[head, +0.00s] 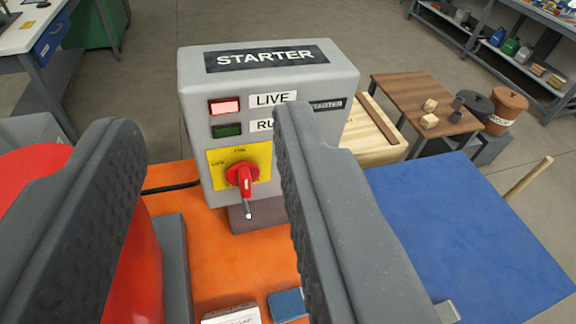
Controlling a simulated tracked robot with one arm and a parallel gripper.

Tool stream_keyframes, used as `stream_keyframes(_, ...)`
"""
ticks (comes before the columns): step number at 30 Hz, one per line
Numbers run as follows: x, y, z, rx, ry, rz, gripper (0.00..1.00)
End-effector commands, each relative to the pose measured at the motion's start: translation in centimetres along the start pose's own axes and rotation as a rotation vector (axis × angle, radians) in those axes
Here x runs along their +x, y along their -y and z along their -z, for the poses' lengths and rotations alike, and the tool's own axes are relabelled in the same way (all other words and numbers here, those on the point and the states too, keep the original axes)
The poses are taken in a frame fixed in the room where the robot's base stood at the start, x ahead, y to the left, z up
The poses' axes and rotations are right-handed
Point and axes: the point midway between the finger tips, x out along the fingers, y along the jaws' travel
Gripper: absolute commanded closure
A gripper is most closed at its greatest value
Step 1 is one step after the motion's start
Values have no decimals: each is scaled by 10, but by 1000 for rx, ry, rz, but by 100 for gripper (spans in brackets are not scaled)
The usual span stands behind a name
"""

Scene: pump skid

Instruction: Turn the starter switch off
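The starter box (270,63) is a grey cabinet labelled STARTER, standing ahead on an orange surface. Its red rotary switch (242,174) sits on a yellow plate (263,156), with its handle pointing roughly downward. A small metal pin or rod tip (248,213) shows just below the handle. The LIVE lamp (226,106) is lit red; the green lamp below it (228,130) looks dark. My gripper (202,145) is open, its two dark fingers wide apart in the foreground. The switch is seen between them, farther away and apart from both. The right finger hides part of the box's front.
A large red rounded object (135,270) is close behind the left finger. A blue panel (470,235) lies to the right. A wooden table (425,100) and brown pot (506,110) stand behind right. A small book-like item (232,314) lies on the orange surface (265,262).

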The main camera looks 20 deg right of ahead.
Motion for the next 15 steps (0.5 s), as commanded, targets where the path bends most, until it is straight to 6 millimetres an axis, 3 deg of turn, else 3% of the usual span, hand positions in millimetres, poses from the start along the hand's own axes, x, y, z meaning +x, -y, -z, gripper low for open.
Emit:
stream_keyframes(1, 17, -10, -25, -9, 2, -15, 64)
stream_keyframes(6, 57, -30, -87, -36, -44, -22, 64)
stream_keyframes(15, 85, -31, -196, -13, -120, 69, 64)
